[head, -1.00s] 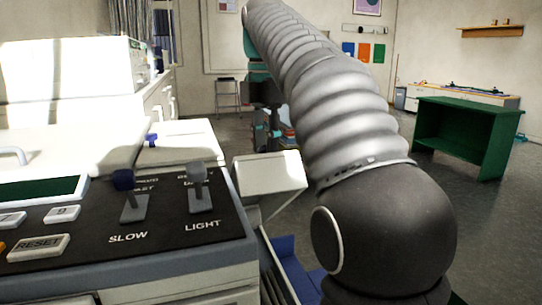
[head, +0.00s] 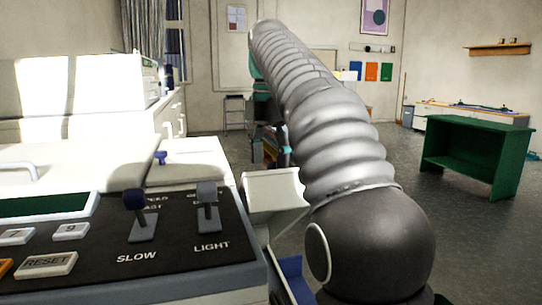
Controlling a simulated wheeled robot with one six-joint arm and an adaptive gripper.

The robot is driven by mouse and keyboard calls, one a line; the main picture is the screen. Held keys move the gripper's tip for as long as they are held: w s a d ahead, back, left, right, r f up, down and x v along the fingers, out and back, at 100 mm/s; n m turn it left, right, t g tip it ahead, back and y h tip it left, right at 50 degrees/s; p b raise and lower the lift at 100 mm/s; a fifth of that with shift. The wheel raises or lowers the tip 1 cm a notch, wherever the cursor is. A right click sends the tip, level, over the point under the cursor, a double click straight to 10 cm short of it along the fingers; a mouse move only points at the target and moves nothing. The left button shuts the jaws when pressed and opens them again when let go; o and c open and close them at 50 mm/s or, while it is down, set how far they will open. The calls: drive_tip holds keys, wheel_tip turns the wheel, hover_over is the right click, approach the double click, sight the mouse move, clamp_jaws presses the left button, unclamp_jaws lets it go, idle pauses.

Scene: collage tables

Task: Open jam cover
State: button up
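A large pale machine fills the left, with a dark control panel (head: 110,250) bearing two levers, keys and the words SLOW, LIGHT and RESET. A white flap-like part (head: 275,190) juts from its right side; I cannot tell whether this is the jam cover, and no part is labelled so. My grey ribbed arm runs from the lower right up to the top middle. My gripper (head: 270,148) seems to be the small dark and teal end hanging beyond the white part. It is far off and partly hidden by my arm; its fingers are unclear.
A green open shelf (head: 473,150) stands on the floor at right. A low white cabinet (head: 450,117) is behind it. White counters (head: 175,130) line the left. A step stool (head: 234,112) stands by the back wall. The floor between my arm and the shelf is clear.

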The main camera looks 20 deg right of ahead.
drive_tip(key=shift+d, duration=0.25)
idle(0.4)
